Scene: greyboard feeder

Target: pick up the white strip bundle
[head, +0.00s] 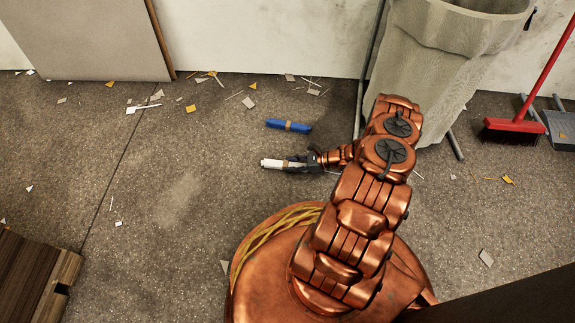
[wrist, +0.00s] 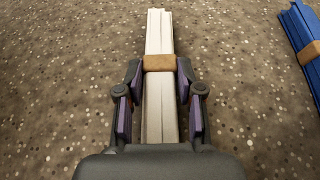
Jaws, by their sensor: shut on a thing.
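The white strip bundle (head: 271,163) is a short stack of pale strips with a brown band around its middle. In the wrist view the bundle (wrist: 158,35) runs lengthwise between the fingers. My gripper (head: 297,165) is shut on it, and in the wrist view the fingertips of my gripper (wrist: 159,75) press both sides at the brown band (wrist: 159,63). The near end of the bundle passes under the gripper's palm and is hidden. I cannot tell whether the bundle touches the floor.
A blue strip bundle (head: 289,125) with a brown band lies on the floor just beyond; it shows in the wrist view (wrist: 301,25). Paper scraps litter the floor. A bin with a grey liner (head: 430,60), a red broom (head: 515,128) and a dustpan (head: 560,128) stand right. A wooden stack (head: 32,275) is left.

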